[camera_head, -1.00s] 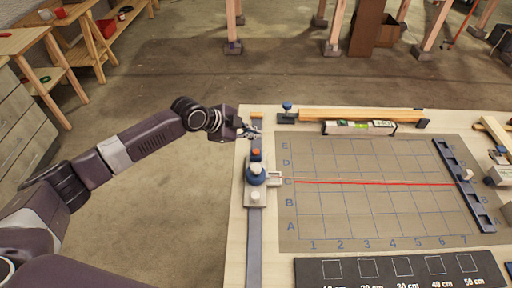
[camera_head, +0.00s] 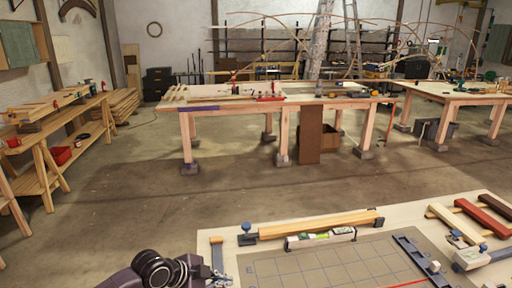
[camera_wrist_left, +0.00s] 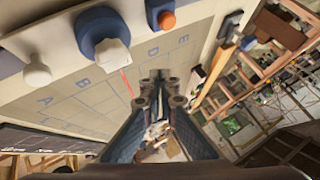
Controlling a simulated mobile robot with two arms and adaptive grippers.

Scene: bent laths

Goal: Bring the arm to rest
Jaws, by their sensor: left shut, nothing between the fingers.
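My left arm's wrist (camera_head: 160,270) shows at the bottom of the head view, and most of the arm is cut off. My left gripper (camera_head: 218,278) is at the left edge of the workbench top (camera_head: 205,250). In the left wrist view the gripper (camera_wrist_left: 162,86) is shut and empty, its fingers together. A red line (camera_wrist_left: 126,82) runs from the device over the grid mat (camera_wrist_left: 75,105). My right gripper is not in view.
A spirit level (camera_head: 320,238) and a wooden strip (camera_head: 315,224) lie along the bench's far edge. A dark slotted bar (camera_head: 420,260) is on the mat's right. Open floor (camera_head: 130,210) lies left of the bench. Other workbenches (camera_head: 280,100) stand farther back.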

